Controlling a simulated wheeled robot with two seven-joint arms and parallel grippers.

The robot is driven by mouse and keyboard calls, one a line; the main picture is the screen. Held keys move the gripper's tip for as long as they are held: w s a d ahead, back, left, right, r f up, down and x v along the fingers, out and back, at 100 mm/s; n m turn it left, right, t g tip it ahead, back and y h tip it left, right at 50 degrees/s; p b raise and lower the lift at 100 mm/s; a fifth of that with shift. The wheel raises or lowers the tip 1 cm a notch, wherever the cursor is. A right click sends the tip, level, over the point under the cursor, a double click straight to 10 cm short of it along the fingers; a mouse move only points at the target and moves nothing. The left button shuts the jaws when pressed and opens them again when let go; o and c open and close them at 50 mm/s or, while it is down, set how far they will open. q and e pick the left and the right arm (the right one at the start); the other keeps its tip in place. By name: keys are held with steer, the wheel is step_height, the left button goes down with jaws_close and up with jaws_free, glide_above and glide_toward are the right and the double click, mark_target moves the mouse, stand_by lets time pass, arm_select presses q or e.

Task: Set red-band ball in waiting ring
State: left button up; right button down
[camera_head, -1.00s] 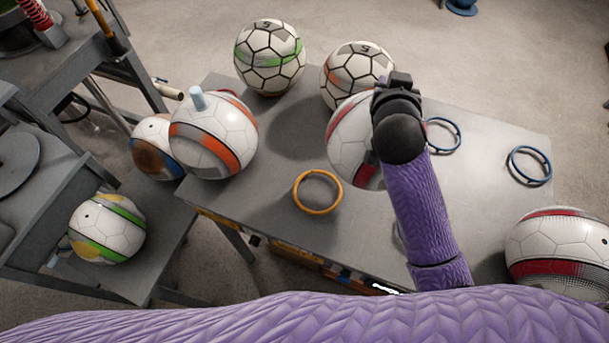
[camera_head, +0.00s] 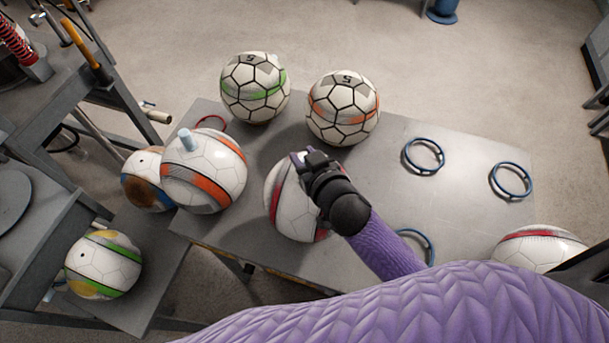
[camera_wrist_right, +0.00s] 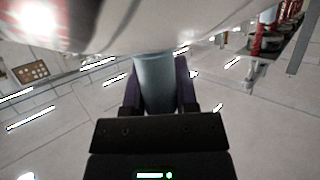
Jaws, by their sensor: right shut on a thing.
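The red-band ball (camera_head: 288,208), white with red stripes, is over the left-middle part of the grey table in the head view. My right gripper (camera_head: 303,160) is at its upper right side, shut on its pale blue peg. The right wrist view shows the peg (camera_wrist_right: 153,82) between the two fingers, with the pale ball (camera_wrist_right: 110,22) above them. I cannot tell whether the ball touches the table. The orange ring seen earlier is hidden, apparently behind the ball. My left gripper is not in view.
Green-band (camera_head: 254,90) and orange-band (camera_head: 343,108) balls stand at the table's back. Another orange-striped ball (camera_head: 205,172) is at left, by a red ring (camera_head: 211,122). Blue rings (camera_head: 424,155) lie at right, near another red-striped ball (camera_head: 540,247). Table (camera_head: 460,200) between them is clear.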

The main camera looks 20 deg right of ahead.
steer(key=shift+f+b, duration=0.5)
steer(key=shift+f, duration=1.45)
steer(key=shift+f+b, duration=0.3)
steer(key=shift+c, duration=1.9)
jaws_free()
steer(key=shift+r+p, duration=0.4)
steer(key=shift+r, duration=0.05)
steer(key=v, duration=1.2)
steer(key=shift+f, duration=0.15)
